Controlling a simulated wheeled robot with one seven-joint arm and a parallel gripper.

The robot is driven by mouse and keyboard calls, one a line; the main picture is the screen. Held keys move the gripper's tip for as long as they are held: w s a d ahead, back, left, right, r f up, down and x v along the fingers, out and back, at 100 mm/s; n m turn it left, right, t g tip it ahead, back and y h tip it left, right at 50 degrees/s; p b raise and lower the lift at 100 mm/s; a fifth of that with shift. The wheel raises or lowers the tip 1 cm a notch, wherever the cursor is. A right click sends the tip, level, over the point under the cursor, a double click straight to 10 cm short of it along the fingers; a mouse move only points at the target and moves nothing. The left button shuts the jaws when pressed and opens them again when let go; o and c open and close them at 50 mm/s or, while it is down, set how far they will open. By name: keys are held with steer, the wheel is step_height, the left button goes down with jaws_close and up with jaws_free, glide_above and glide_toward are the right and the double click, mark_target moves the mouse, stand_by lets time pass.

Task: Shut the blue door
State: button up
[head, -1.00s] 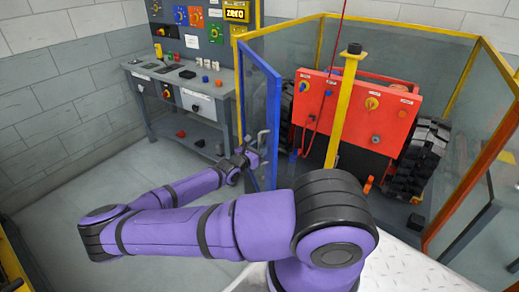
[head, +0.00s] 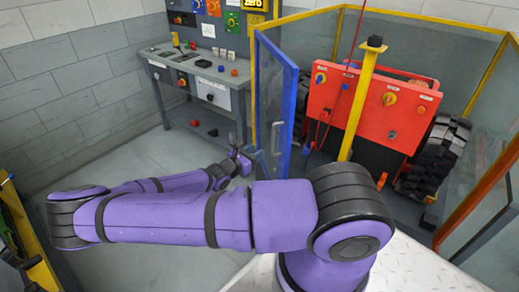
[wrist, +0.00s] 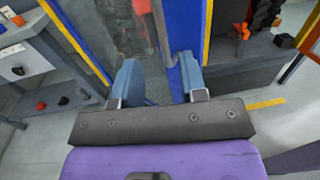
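The blue door (head: 290,112), a blue frame with a clear panel, stands open, swung out from the yellow-framed enclosure. Its grey handle (head: 278,136) is near the free edge. My gripper (head: 257,158) is just left of and below the handle in the head view. In the wrist view my gripper (wrist: 160,82) is open, with two blue-grey fingers apart and nothing held between them. The door's blue edge (wrist: 190,35) and handle (wrist: 163,35) show just ahead of the fingers. I cannot tell whether a finger touches the door.
A yellow post (head: 359,105) stands at the enclosure's opening. Inside is a red tracked carrier (head: 360,112) with black tracks. A grey control bench (head: 220,78) stands behind on the left. Floor left of the door is clear. An orange-framed panel (head: 487,185) is at the right.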

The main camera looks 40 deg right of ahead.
steer(key=c, duration=0.3)
steer(key=shift+s+f+m, duration=0.1)
steer(key=shift+f+m, duration=0.1)
steer(key=shift+m, duration=0.1)
steer(key=c, duration=0.4)
steer(key=f+m+g+y, duration=0.1)
steer(key=m, duration=0.1)
steer(key=f+m+g+y, duration=0.1)
steer(key=m, duration=0.2)
steer(key=s+f+m+g+y, duration=0.1)
steer(key=f+m, duration=0.1)
steer(key=m, duration=0.1)
steer(key=shift+d+g, duration=0.25)
steer(key=shift+g, duration=0.05)
jaws_close()
steer(key=w+r+m+y, duration=0.4)
steer(key=w+r+m, duration=0.1)
steer(key=m, duration=0.7)
steer(key=w+r+m+y, duration=0.4)
steer(key=w+r+m, duration=0.1)
steer(key=m, duration=0.7)
steer(key=s+d+f, duration=0.6)
steer(key=d+f, duration=0.1)
steer(key=d, duration=0.1)
steer(key=shift+f+g, duration=0.3)
steer(key=shift+f, duration=0.05)
